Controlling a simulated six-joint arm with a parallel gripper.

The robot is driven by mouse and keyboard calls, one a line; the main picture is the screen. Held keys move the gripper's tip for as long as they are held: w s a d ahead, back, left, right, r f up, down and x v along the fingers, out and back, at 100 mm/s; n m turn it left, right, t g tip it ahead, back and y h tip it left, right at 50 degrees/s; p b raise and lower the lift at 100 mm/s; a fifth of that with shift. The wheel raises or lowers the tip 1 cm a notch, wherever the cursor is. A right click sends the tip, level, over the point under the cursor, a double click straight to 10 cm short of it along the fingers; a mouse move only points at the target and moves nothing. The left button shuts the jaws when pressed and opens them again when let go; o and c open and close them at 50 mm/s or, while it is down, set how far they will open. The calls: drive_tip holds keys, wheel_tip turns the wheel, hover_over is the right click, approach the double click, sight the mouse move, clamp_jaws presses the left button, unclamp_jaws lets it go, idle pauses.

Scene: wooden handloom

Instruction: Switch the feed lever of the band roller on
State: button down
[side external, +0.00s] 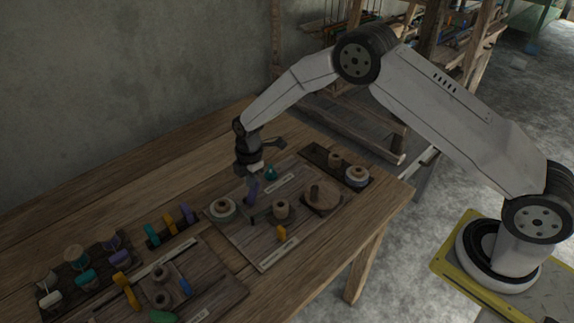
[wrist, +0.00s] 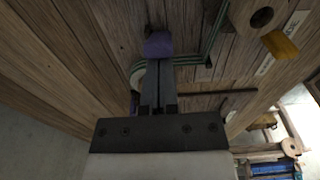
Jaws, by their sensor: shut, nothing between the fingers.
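The board (side external: 262,262) in the middle of the table carries a purple lever (side external: 252,192), a yellow lever (side external: 281,233) and a teal knob (side external: 271,173). No label is readable, so I cannot tell which part is the feed lever. My gripper (side external: 249,178) points down just above the purple lever. In the wrist view its shut fingers (wrist: 158,70) end at the purple piece (wrist: 158,44), with nothing held between them. I cannot tell whether they touch it. The yellow lever also shows in the wrist view (wrist: 281,47).
A white-rimmed spool (side external: 222,208) stands just left of the purple lever. A wooden peg (side external: 281,210) and a round wooden disc (side external: 323,197) stand to the right. Another board (side external: 222,288) and racks of coloured pieces lie at the left. The table's back left is clear.

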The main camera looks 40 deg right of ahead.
drive_tip(key=shift+d+f, duration=0.15)
drive_tip(key=shift+d, duration=0.05)
drive_tip(key=shift+a, duration=0.6)
drive_tip(key=shift+a, duration=0.2)
drive_tip(key=shift+a+r, duration=0.3)
drive_tip(key=shift+a, duration=0.2)
wheel_tip(320, 180, up, 11)
drive_tip(key=shift+a, duration=0.25)
